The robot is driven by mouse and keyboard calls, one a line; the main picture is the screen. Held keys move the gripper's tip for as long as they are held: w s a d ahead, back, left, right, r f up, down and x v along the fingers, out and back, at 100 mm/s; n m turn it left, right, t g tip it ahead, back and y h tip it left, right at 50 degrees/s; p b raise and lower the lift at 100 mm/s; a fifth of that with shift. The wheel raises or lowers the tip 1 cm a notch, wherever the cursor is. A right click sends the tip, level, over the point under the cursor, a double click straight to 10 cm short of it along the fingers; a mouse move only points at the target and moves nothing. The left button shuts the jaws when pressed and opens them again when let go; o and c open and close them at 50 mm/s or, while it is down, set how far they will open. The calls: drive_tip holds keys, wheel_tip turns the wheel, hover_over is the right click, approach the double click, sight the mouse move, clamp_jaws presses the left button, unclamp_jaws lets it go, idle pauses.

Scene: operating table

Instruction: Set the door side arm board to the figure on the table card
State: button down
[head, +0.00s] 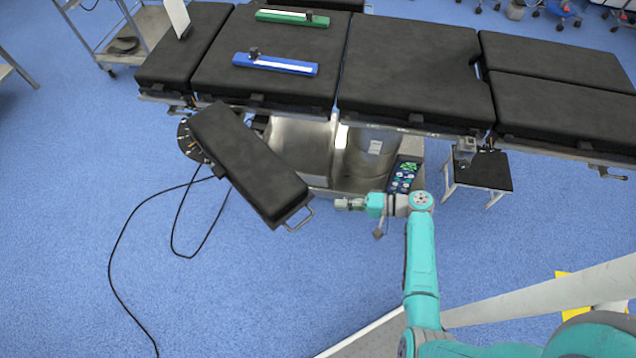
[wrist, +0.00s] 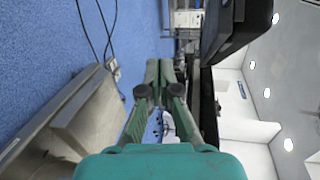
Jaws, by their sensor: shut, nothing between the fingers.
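The arm board (head: 250,165) is a black padded board at the table's near side, angled down and to the right, with a metal loop handle (head: 300,220) at its near end. A dark dial with pale marks (head: 186,140) sits under its far end. A white card (head: 178,17) stands on the table's left end; its figure is not readable. My gripper (head: 343,204) is shut and empty, just right of the handle and apart from it. In the wrist view my gripper (wrist: 166,68) has its fingers together, and a black padded piece, probably the arm board (wrist: 232,30), is at upper right.
The black operating table (head: 415,70) carries a green bar (head: 292,18) and a blue bar (head: 275,64). A control panel (head: 404,176) and a small stool (head: 482,172) are near my arm. Black cables (head: 120,240) lie on the blue floor, which is open at front left.

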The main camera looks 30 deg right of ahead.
sight(312, 197)
drive_tip(key=w+d+r+n+y, duration=0.2)
drive_tip(key=d+r+y, duration=0.1)
drive_tip(key=d+r, duration=0.4)
drive_tip(key=s+a+x, duration=0.1)
drive_tip(key=s+x, duration=0.1)
drive_tip(key=x, duration=1)
drive_tip(key=shift+a+r, duration=0.25)
drive_tip(key=shift+a, duration=0.2)
drive_tip(key=shift+s, duration=0.1)
drive_tip(key=shift+s+a, duration=0.35)
drive_tip(key=shift+a, duration=0.45)
drive_tip(key=shift+s+a, duration=0.3)
drive_tip(key=shift+a, duration=0.5)
drive_tip(key=shift+s+a, duration=0.35)
drive_tip(key=shift+a, duration=0.45)
drive_tip(key=v, duration=1.2)
drive_tip(key=shift+f, duration=0.15)
